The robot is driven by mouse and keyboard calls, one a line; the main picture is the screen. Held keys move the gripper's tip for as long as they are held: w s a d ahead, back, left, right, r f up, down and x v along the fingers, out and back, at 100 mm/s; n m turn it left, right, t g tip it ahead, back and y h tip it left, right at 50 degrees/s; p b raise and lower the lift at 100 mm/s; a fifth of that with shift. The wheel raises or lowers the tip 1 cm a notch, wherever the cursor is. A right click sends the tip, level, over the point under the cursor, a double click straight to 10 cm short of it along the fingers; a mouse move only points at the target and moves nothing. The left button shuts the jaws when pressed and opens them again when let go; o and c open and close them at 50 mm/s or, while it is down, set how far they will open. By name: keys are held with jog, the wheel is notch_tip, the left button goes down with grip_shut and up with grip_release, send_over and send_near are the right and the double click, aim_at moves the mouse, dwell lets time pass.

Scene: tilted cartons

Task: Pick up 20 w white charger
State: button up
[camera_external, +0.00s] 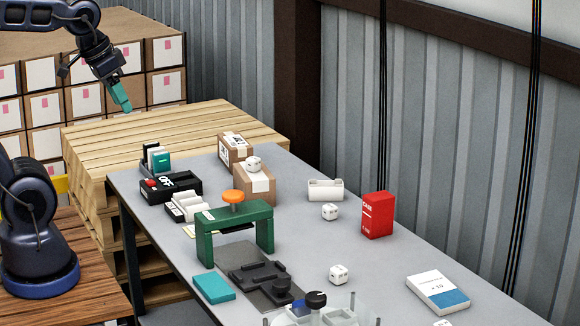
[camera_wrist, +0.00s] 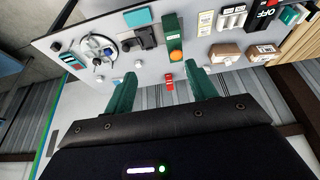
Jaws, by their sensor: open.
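Small white cube-shaped blocks with dark marks, which look like chargers, stand on the grey table. Part of another shows at the bottom edge. I cannot read which is the 20 W one. My gripper (camera_external: 123,106) has teal fingers and hangs over the wooden pallet, well left of and apart from the blocks. In the wrist view my gripper (camera_wrist: 162,80) is open and empty, with the table beyond its fingers.
A green press with an orange knob (camera_external: 233,197) stands mid-table. A wooden pallet (camera_external: 200,122) adjoins the table's far end.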

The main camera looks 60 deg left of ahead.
jog(key=n+g+h, duration=0.4)
jog(key=n+h, duration=0.1)
jog(key=n, duration=1.4)
send_over(339, 268)
jog(key=a, duration=0.4)
notch_tip(339, 268, down, 33)
jog(key=x, duration=1)
jog(key=shift+s+f, duration=0.3)
jog(key=shift+f, duration=0.15)
jog(key=shift+c, duration=0.3)
jog(key=c, duration=1)
